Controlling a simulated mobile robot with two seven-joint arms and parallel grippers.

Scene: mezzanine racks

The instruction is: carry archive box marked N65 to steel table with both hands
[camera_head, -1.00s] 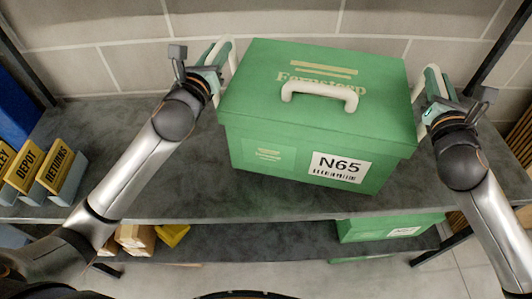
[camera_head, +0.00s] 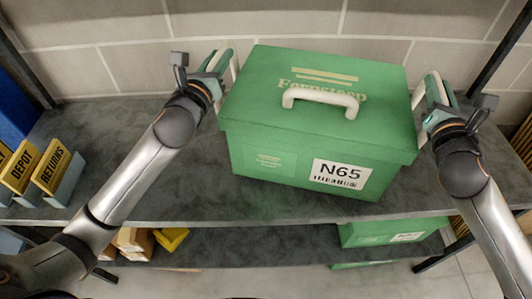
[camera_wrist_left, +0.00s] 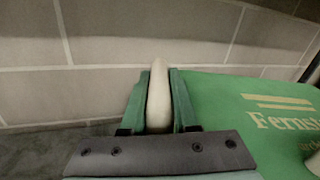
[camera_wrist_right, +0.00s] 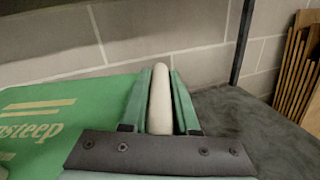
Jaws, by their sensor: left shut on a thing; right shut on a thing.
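The green archive box marked N65 (camera_head: 315,130) is in the middle of the head view, over the grey rack shelf. It has a white top handle and a pale handle at each side. My left gripper (camera_head: 222,68) is shut on the left side handle (camera_wrist_left: 158,95), which stands between its fingers in the left wrist view. My right gripper (camera_head: 428,100) is shut on the right side handle (camera_wrist_right: 160,100). The box looks roughly level. I cannot tell whether its underside touches the shelf. The steel table is not seen in any view.
The grey shelf (camera_head: 130,150) is clear beside the box. Yellow-labelled bins (camera_head: 50,175) stand at its left end. Another green box (camera_head: 385,232) and yellow things (camera_head: 172,239) sit on the lower shelf. A brick wall (camera_head: 270,22) and dark rack posts bound the space.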

